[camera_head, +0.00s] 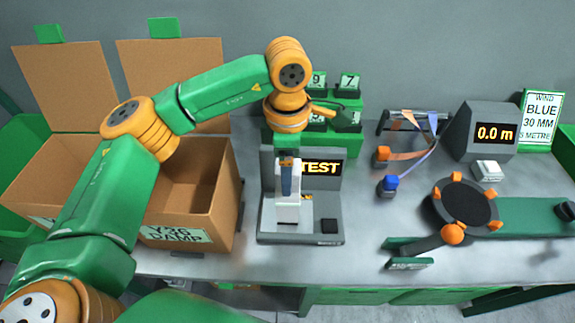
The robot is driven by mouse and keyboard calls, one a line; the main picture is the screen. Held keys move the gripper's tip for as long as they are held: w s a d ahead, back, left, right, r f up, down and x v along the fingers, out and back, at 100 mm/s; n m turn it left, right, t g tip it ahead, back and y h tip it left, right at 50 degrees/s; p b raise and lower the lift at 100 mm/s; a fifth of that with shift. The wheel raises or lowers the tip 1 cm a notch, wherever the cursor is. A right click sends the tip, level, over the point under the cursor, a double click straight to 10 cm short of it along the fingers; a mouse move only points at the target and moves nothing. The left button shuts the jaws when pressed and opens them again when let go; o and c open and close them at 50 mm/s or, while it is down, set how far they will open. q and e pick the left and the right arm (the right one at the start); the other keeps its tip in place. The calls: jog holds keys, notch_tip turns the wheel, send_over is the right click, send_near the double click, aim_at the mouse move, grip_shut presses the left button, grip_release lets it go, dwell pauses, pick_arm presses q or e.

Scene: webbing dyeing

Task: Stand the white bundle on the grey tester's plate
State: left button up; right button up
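The grey tester (328,223) stands in the middle of the table, with a lit TEST display on its upright back. The white bundle (288,210) is upright over the tester's plate; whether its foot touches the plate is hard to tell. My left gripper (287,178) points straight down at the bundle's upper part. One finger shows against the bundle's front; the other is hidden. The gripper looks shut on the bundle. My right gripper is not in view.
An open cardboard box (215,215) stands left of the tester, close to my arm. Green number stands (343,115) are behind. To the right are a rack with coloured straps (410,125), a metre display (485,132) and a round winder (465,205). Bare table lies right of the tester.

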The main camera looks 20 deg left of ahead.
pick_arm(q)
jog(key=shift+r, duration=0.2)
jog(key=shift+w+r, duration=0.1)
jog(key=shift+r, duration=0.2)
notch_tip(320, 180, up, 11)
jog(key=p, duration=0.1)
jog(key=shift+r, duration=0.2)
